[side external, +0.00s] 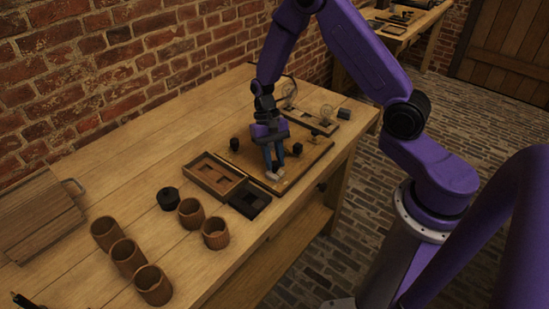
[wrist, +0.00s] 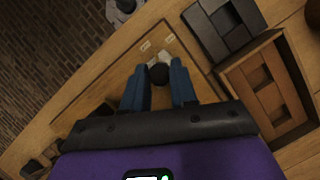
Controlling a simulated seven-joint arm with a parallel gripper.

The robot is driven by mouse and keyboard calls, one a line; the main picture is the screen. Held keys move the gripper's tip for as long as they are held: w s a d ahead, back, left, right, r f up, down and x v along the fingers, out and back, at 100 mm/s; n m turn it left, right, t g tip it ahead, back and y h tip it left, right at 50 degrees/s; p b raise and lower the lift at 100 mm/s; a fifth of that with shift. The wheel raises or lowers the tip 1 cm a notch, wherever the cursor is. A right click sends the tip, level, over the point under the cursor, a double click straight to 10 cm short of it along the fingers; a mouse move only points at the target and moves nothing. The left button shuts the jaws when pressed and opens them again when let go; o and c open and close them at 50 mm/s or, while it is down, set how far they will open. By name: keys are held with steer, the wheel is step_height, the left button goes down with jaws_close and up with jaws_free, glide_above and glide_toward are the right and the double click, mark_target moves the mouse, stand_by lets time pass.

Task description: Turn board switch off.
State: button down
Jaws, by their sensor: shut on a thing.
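The wooden board (side external: 310,158) lies near the table's front edge, with small black posts on it. My gripper (side external: 273,170) points down over the board's near end. In the wrist view my gripper's blue fingers (wrist: 159,80) stand on either side of a round black switch knob (wrist: 159,73) and are shut on it. Pale pieces and small white labels (wrist: 145,45) show on the board close to the knob. The switch's lower part is hidden by the knob and fingers, so its lever position cannot be told.
A wooden compartment tray (side external: 212,176) and a black tray (side external: 249,199) lie close beside the board. Several brown jars (side external: 190,213) and a black round piece (side external: 168,198) stand further left. A smaller board with glass bulbs (side external: 312,118) is behind.

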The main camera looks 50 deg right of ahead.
steer(key=shift+a+n+h, duration=0.1)
steer(key=shift+n+h, duration=0.5)
steer(key=shift+n, duration=1.1)
steer(key=c, duration=0.9)
jaws_free()
steer(key=shift+g, duration=0.3)
steer(key=shift+r, duration=0.1)
steer(key=v, duration=1.7)
steer(key=shift+a+r, duration=0.1)
steer(key=shift+r, duration=0.1)
